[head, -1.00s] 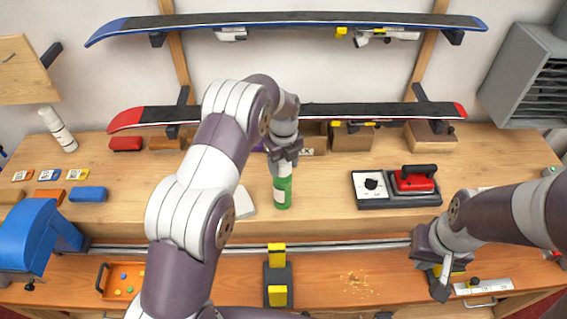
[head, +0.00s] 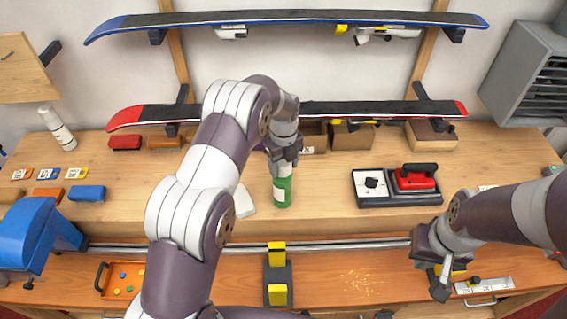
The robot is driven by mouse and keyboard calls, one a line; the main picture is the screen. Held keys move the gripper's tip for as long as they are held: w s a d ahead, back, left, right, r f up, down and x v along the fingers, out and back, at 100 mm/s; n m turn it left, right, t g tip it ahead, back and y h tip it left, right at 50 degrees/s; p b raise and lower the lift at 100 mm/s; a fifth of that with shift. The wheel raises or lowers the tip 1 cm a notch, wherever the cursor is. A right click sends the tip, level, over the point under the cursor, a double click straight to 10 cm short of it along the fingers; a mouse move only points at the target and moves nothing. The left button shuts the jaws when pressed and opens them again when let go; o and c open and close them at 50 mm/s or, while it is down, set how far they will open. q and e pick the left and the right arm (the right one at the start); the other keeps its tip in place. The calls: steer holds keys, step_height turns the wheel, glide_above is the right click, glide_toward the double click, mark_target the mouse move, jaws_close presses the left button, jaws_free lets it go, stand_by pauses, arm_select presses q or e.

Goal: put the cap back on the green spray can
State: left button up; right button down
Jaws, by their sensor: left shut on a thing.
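The green spray can (head: 282,193) stands upright on the bench, with a pale label on its side. My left gripper (head: 284,165) is directly over the can's top, pointing down, with its fingers shut. The top of the can and whatever is between the fingers are hidden by the gripper, so I cannot see the cap clearly or tell whether it is seated. My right gripper (head: 440,285) hangs over the front right of the bench, far from the can; its fingers are too small and overlapped to read.
A black base with a red iron (head: 415,180) stands right of the can. A white bottle (head: 57,128) is at the back left. A yellow-and-black vise (head: 278,275) is in front. An orange tray (head: 121,280) lies front left. Skis (head: 300,110) hang behind.

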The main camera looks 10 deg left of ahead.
stand_by(0.3)
arm_select(q)
steer(key=o, duration=1)
steer(key=shift+c, duration=0.2)
steer(key=shift+r+p, duration=1.85)
steer(key=shift+r, duration=1.15)
steer(key=shift+c, duration=0.3)
jaws_close()
